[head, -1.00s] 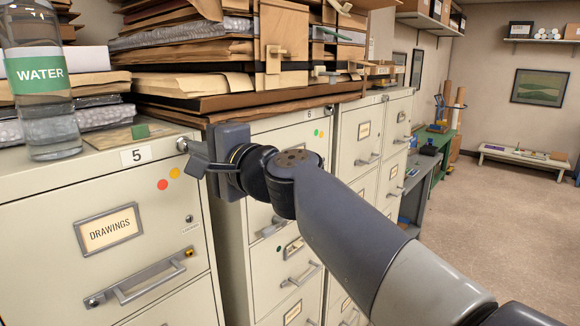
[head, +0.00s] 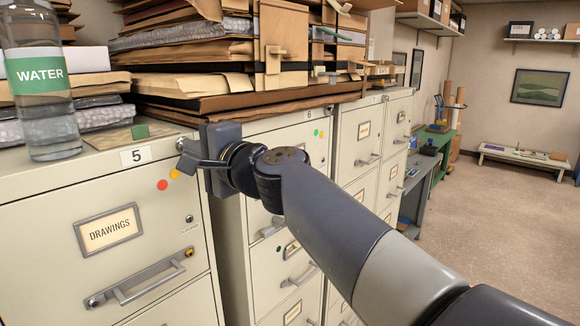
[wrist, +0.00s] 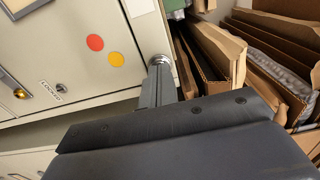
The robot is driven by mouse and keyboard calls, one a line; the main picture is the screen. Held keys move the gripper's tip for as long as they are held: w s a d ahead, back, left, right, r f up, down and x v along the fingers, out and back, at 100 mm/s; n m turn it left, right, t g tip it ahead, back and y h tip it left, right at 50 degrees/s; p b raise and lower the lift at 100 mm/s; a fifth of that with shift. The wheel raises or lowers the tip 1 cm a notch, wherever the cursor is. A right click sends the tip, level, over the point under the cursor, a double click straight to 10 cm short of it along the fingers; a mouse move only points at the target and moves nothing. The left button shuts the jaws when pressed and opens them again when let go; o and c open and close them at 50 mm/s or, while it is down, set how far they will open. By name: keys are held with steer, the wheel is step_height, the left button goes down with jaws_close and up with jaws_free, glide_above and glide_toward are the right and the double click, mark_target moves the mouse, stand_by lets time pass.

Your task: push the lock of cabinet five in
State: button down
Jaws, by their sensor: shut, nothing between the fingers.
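Cabinet five (head: 40,262) is the beige file cabinet at left with the number label "5" (head: 137,156). Its round metal lock (head: 182,144) is at the top right corner of the front; it also shows in the wrist view (wrist: 159,61). My gripper (head: 182,163) is shut and empty, with its fingertips at the lock in the head view. In the wrist view the shut fingers (wrist: 158,74) point straight at the lock and overlap its lower edge. I cannot tell whether they touch it. A small round fitting (head: 189,218) with tiny lettering sits lower on the front.
A water bottle (head: 38,85) stands on the cabinet top. Stacked folders and papers (head: 190,75) lie behind my gripper, close by in the wrist view. Drawer handles (head: 145,283) stick out below. Cabinet six (head: 262,140) is to the right; open floor (head: 490,230) lies beyond.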

steer(key=shift+s+d, duration=0.1)
steer(key=shift+d, duration=0.05)
steer(key=shift+b+v, duration=0.55)
steer(key=shift+v, duration=1.3)
steer(key=b+v, duration=0.3)
steer(key=v, duration=0.7)
steer(key=shift+s+d, duration=0.25)
steer(key=shift+s, duration=0.05)
steer(key=p+x, duration=0.3)
steer(key=x, duration=1)
steer(key=shift+w+a+p, duration=0.25)
steer(key=shift+w+p, duration=0.1)
steer(key=shift+p, duration=0.05)
